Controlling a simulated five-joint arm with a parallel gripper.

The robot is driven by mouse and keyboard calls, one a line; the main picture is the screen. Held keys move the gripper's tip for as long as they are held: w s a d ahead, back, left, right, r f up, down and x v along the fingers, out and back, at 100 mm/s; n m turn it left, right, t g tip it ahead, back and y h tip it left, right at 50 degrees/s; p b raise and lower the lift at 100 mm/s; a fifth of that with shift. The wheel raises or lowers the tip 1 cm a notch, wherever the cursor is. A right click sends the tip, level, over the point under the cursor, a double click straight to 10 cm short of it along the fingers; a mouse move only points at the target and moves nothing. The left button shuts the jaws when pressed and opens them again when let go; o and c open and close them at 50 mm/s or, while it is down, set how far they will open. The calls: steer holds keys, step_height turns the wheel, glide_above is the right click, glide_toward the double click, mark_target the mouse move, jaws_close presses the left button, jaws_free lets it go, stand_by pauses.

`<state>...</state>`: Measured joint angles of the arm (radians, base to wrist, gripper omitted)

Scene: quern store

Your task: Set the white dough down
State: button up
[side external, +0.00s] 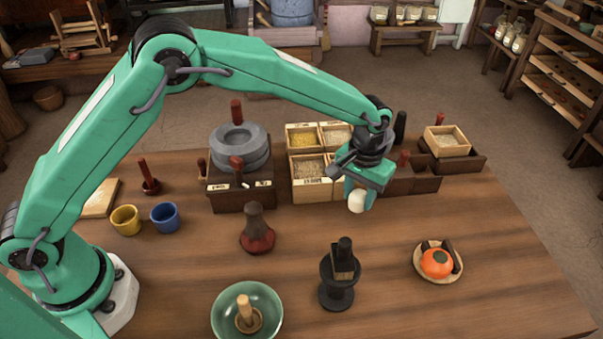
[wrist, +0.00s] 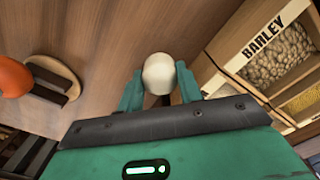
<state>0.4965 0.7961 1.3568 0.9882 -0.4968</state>
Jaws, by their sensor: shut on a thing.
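The white dough (side external: 357,201) is a small rounded lump held between the fingers of my gripper (side external: 360,196). In the wrist view the dough (wrist: 158,74) sits between the two green fingertips of my gripper (wrist: 159,88), which are shut on it. In the side view the dough hangs in front of the grain boxes. It appears to be above the wooden table (side external: 400,225), though the exact gap beneath it is hard to tell.
A box marked BARLEY (wrist: 262,50) is close at the right in the wrist view. A plate (side external: 455,272) with an orange item (side external: 437,263) lies to the right. A black stand (side external: 338,290), a green bowl (side external: 222,318) and a stone quern (side external: 240,148) also stand here. Bare table lies right of centre.

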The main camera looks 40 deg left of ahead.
mark_target(359, 192)
steer(key=shift+f, duration=1.15)
steer(key=shift+f, duration=0.15)
steer(key=o, duration=1)
step_height(359, 192, up, 12)
steer(key=shift+r, duration=0.2)
